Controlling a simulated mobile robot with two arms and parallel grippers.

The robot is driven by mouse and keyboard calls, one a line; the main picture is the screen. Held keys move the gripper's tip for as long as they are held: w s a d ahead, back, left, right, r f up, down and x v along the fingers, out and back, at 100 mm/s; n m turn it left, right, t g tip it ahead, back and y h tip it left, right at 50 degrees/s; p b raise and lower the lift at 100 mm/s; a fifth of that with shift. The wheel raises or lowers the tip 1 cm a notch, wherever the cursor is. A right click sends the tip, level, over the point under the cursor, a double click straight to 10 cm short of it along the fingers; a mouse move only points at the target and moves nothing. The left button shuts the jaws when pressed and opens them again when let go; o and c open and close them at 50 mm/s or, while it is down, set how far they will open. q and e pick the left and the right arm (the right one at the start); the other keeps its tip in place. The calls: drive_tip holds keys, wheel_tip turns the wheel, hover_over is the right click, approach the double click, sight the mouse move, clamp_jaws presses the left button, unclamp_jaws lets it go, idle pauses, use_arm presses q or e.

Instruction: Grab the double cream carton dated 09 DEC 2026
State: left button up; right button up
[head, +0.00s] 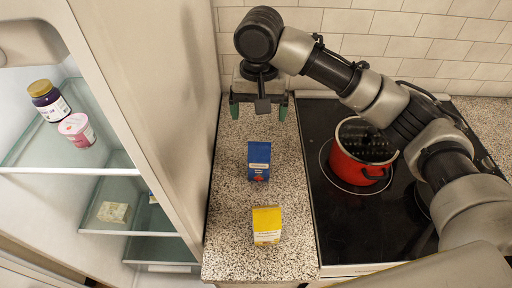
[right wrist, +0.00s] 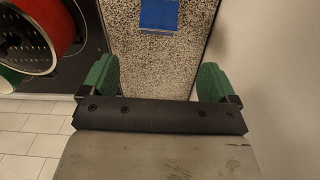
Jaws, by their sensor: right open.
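A blue carton (head: 259,161) with a white label stands on the speckled counter. A yellow carton (head: 267,225) with a pale label stands nearer the counter's front edge. The print on both is too small to read, so I cannot tell which is double cream or which bears the date. My right gripper (head: 258,110) is open and empty above the back of the counter, behind the blue carton and apart from it. In the right wrist view its green fingers (right wrist: 155,80) are spread, and the blue carton (right wrist: 158,14) shows beyond them at the top edge. My left gripper is not in view.
A red pot (head: 353,169) stands on the black cooktop (head: 345,235) right of the counter. An open fridge at left holds a dark jar (head: 49,104), a pink tub (head: 77,132) and a pale packet (head: 113,212). A tall panel (head: 165,110) borders the counter's left side.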

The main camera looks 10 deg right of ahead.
sight(260, 144)
drive_tip(key=f, duration=0.3)
drive_tip(key=shift+s+f, duration=0.35)
drive_tip(key=f+p, duration=0.1)
drive_tip(key=f, duration=0.3)
drive_tip(key=shift+s+f+p, duration=0.2)
drive_tip(key=shift+f+p, duration=0.15)
drive_tip(key=shift+f, duration=0.55)
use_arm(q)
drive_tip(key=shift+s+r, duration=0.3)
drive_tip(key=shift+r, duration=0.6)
